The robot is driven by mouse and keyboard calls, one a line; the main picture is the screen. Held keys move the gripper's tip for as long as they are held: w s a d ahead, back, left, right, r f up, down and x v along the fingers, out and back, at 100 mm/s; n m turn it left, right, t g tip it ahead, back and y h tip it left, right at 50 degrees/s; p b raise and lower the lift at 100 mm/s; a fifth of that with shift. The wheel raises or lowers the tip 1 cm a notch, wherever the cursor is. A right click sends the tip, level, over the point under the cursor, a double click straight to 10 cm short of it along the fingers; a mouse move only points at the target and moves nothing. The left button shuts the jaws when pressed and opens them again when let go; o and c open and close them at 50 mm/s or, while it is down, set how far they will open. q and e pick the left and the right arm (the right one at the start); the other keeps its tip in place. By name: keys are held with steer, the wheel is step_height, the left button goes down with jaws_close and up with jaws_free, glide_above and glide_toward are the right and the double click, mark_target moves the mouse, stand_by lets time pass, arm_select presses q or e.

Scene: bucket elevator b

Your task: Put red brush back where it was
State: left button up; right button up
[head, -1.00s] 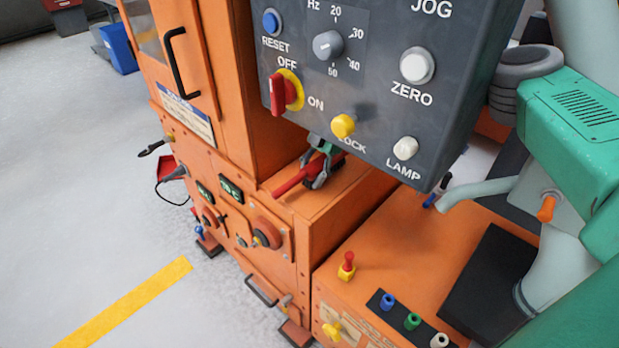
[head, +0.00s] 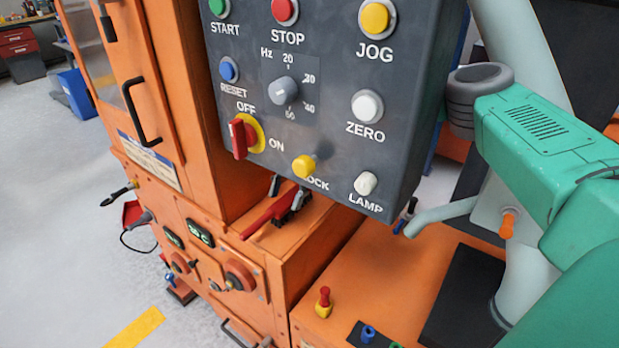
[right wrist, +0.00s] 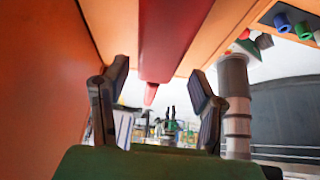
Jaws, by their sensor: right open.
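The red brush (head: 268,219) lies on the orange ledge (head: 305,232) of the machine, below the grey control panel. It also shows in the right wrist view (right wrist: 172,40), reaching down from the top edge between the fingers. My right gripper (head: 288,193) is open at the inner end of the brush, one finger on each side of it. In the right wrist view its fingers (right wrist: 160,88) stand wide apart, and I see no grip on the brush. The panel hides the rest of this gripper and its wrist. My left gripper is not in view.
The control panel (head: 325,130) with knobs and buttons overhangs the ledge closely. An orange cabinet wall rises left of the ledge. A lower orange deck (head: 375,285) to the right carries a red-and-yellow switch (head: 324,302) and coloured knobs. Open floor lies at left.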

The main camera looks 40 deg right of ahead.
steer(key=w+d, duration=0.1)
steer(key=d, duration=0.2)
steer(key=w+d, duration=0.1)
steer(key=d, duration=0.3)
steer(key=w+d+b, duration=0.1)
steer(key=d, duration=0.2)
steer(key=shift+w+d+r, duration=0.1)
steer(key=shift+d, duration=0.05)
steer(key=shift+w+d, duration=0.15)
steer(key=shift+d, duration=0.5)
